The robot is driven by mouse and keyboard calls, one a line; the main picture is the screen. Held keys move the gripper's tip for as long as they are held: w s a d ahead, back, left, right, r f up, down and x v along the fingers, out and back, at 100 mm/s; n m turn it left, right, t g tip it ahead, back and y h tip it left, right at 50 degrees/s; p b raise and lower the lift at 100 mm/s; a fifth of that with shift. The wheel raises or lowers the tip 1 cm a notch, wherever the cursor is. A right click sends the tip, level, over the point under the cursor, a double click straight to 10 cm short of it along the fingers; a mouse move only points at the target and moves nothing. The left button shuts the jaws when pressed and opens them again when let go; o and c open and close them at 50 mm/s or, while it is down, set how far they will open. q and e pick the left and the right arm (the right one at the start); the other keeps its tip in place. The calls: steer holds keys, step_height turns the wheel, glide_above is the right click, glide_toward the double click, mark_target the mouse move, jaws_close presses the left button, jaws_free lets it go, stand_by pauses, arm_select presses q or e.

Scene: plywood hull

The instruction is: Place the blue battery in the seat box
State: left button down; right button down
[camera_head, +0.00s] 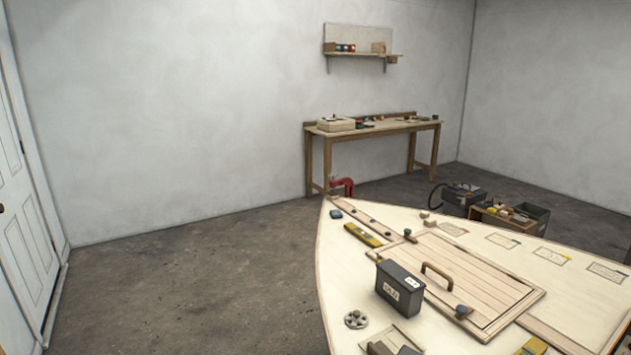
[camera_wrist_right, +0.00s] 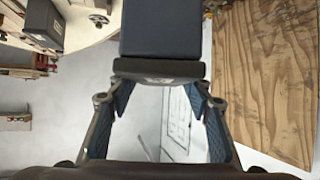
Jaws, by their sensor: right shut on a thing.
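A dark blue battery (camera_wrist_right: 162,28) with a dark grey end (camera_wrist_right: 160,70) fills the top middle of the right wrist view. My right gripper (camera_wrist_right: 158,88) is shut on it, with a finger on each side of the dark end. Its far part is cut off by the frame edge. In the head view a slatted wooden lid (camera_head: 470,272) with a brown handle (camera_head: 437,271) lies on the pale plywood deck (camera_head: 340,260). I cannot tell whether this is the seat box; no open box interior shows. My left gripper is not in view.
A dark grey battery (camera_head: 400,288) with white labels stands by the lid. It also seems to show in the right wrist view (camera_wrist_right: 43,22). A yellow level (camera_head: 363,235), a round metal part (camera_head: 356,320) and knobs sit on the deck. A workbench (camera_head: 375,130) stands by the wall.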

steer(key=shift+n+g+y, duration=0.3)
steer(key=shift+n+g, duration=0.2)
steer(key=s+a, duration=0.1)
steer(key=s, duration=0.2)
steer(key=s+a, duration=0.1)
steer(key=shift+s+a+r, duration=0.2)
steer(key=shift+s+a, duration=0.15)
steer(key=shift+f, duration=0.25)
